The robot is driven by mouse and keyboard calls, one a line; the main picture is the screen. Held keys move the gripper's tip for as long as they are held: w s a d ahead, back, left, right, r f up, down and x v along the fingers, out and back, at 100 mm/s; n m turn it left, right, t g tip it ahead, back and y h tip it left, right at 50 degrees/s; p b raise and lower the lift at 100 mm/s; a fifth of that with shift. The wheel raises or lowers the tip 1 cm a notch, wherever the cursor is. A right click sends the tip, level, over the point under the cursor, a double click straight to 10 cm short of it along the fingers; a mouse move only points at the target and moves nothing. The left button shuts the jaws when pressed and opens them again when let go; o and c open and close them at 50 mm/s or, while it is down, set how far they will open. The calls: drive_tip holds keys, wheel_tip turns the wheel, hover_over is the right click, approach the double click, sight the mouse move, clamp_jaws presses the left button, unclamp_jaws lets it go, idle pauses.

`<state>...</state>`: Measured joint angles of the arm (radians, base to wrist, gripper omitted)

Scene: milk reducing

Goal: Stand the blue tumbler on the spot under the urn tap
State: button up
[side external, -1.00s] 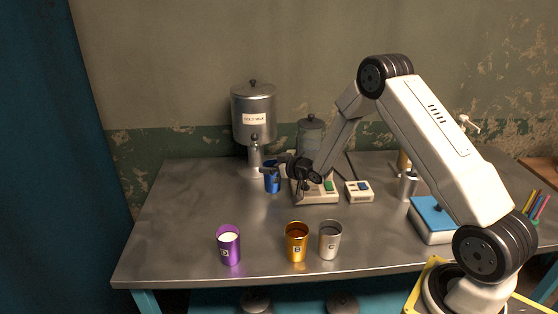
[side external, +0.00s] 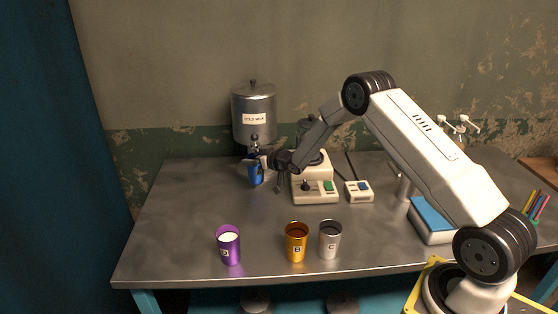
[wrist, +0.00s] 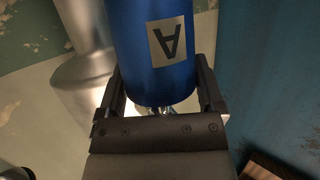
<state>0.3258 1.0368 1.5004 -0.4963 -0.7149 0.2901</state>
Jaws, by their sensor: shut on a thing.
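The blue tumbler (side external: 255,174) is in my gripper (side external: 262,164), just in front of the urn's lower part in the side external view. In the wrist view the blue tumbler (wrist: 155,50) fills the top middle between the two fingers of my gripper (wrist: 160,95), its label "A" upside down. My gripper is shut on it. The urn (side external: 254,112), a grey metal vessel marked "COLD MILK", stands at the back with its tap (side external: 255,143) above the tumbler. The spot under the tap is hidden, and I cannot tell whether the tumbler touches the table.
A purple cup (side external: 229,245) with white contents, an orange cup "B" (side external: 297,242) and a silver cup "C" (side external: 330,240) stand along the front. A switch box (side external: 315,192) and a small control box (side external: 358,191) are right of the gripper. The left table (side external: 180,205) is clear.

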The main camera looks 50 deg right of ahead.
drive_tip(key=shift+f, duration=1.65)
drive_tip(key=shift+f, duration=0.2)
drive_tip(key=o, duration=1)
drive_tip(key=shift+r, duration=0.1)
drive_tip(key=shift+r, duration=0.1)
drive_tip(key=v, duration=1.2)
